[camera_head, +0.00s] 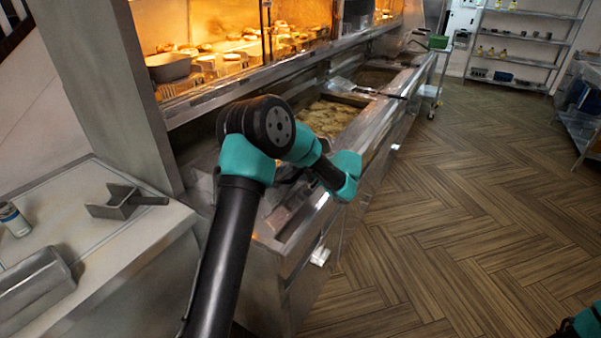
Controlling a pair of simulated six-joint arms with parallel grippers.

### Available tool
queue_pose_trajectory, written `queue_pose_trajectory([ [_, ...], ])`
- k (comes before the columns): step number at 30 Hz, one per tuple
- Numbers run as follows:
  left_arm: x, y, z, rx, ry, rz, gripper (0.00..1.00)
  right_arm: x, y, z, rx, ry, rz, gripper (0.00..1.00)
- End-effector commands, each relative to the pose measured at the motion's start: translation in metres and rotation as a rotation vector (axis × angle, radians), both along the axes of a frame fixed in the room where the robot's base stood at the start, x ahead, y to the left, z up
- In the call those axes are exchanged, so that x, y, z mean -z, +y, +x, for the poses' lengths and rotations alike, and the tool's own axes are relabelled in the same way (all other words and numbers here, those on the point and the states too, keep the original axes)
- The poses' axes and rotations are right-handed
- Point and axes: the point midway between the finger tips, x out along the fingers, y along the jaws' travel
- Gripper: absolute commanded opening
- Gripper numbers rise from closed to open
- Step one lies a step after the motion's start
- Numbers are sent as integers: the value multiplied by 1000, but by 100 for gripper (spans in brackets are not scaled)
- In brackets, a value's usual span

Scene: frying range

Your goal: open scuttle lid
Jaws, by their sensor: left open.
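My left arm rises from the bottom and bends over the near end of the steel frying range (375,140). Its wrist folds back, and the dark left gripper (287,176) sits low over the counter there, open, partly hidden behind my arm. A flat steel panel (283,218) lies just below the gripper; it may be the scuttle lid, but I cannot tell. I cannot tell whether the fingers touch anything. A well with golden food (330,117) shows uncovered just beyond my arm. My right gripper is out of view; only a bit of that arm shows at bottom right.
A heated cabinet (240,45) with lit food stands above the range. A side counter (130,240) at left holds a metal scoop (125,201), a steel box (35,285) and a small container (13,219). The wood floor (470,200) at right is clear.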

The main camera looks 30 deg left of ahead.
Motion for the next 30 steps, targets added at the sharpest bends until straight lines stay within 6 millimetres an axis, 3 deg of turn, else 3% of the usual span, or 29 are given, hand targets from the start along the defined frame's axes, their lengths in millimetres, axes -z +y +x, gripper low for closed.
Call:
queue_pose_trajectory([
  [8,0,1,0,0,0,0,45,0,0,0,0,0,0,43],
  [22,0,0,0,0,0,0,0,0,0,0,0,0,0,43],
  [30,0,0,0,0,0,0,0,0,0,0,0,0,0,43],
])
